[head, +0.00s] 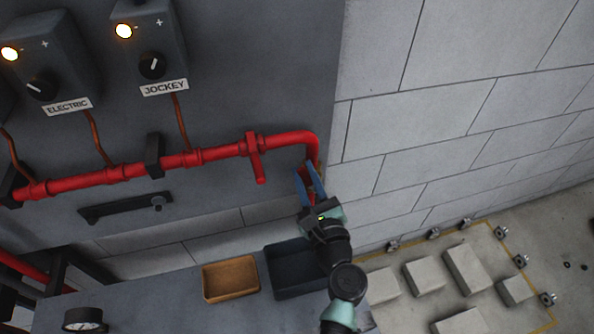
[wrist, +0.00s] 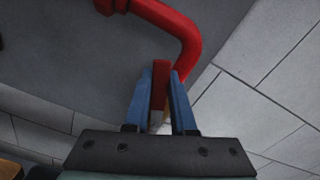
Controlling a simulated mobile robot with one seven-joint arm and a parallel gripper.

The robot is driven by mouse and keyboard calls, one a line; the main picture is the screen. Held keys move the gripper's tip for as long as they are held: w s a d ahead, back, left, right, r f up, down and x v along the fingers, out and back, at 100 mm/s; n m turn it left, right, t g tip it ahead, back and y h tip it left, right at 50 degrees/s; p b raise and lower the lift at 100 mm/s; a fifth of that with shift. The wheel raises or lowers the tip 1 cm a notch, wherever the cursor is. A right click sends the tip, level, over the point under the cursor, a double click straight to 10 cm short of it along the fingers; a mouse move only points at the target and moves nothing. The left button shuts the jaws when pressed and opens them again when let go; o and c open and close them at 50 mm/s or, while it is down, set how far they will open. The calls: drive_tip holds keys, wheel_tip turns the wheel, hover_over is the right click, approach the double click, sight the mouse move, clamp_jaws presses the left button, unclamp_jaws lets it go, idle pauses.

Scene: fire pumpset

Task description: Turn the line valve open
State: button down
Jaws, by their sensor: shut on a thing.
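My gripper (head: 310,184) is at the right end of the red pipe, just below its downward bend. Its two blue fingers are shut on a red handle (wrist: 160,75), which shows upright between them in the wrist view. The lower part of this handle and its joint to the pipe are mostly hidden by the fingers. Another red lever (head: 257,166) hangs down, slightly tilted, from a fitting on the pipe to the left of my gripper, apart from it. I cannot tell from any label which of the two is the line valve.
The red pipe (head: 100,179) runs along the dark panel under the ELECTRIC (head: 50,75) and JOCKEY (head: 150,50) boxes. Below are a tan tray (head: 230,297) and a dark bin (head: 281,285). A block wall (head: 430,110) stands close on the right.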

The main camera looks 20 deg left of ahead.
sight(315, 158)
drive_tip(key=shift+w+d+r+m+p, duration=0.25)
drive_tip(key=shift+d+m+p, duration=0.1)
drive_tip(key=shift+m, duration=0.25)
drive_tip(key=shift+w+d+r+m+p, duration=0.2)
drive_tip(key=shift+d+m+p, duration=0.15)
drive_tip(key=shift+m, duration=0.25)
drive_tip(key=shift+w+d+f+m+p, duration=0.1)
drive_tip(key=shift+w+d+m+p, duration=0.15)
drive_tip(key=shift+m, duration=0.3)
drive_tip(key=shift+w+d+f+m+p, duration=0.1)
drive_tip(key=shift+d+m+p, duration=0.2)
drive_tip(key=shift+m, duration=0.25)
drive_tip(key=c, duration=0.7)
unclamp_jaws()
drive_tip(key=shift+d, duration=0.1)
drive_tip(key=shift+c, duration=0.2)
drive_tip(key=b+v, duration=0.1)
drive_tip(key=v, duration=1.2)
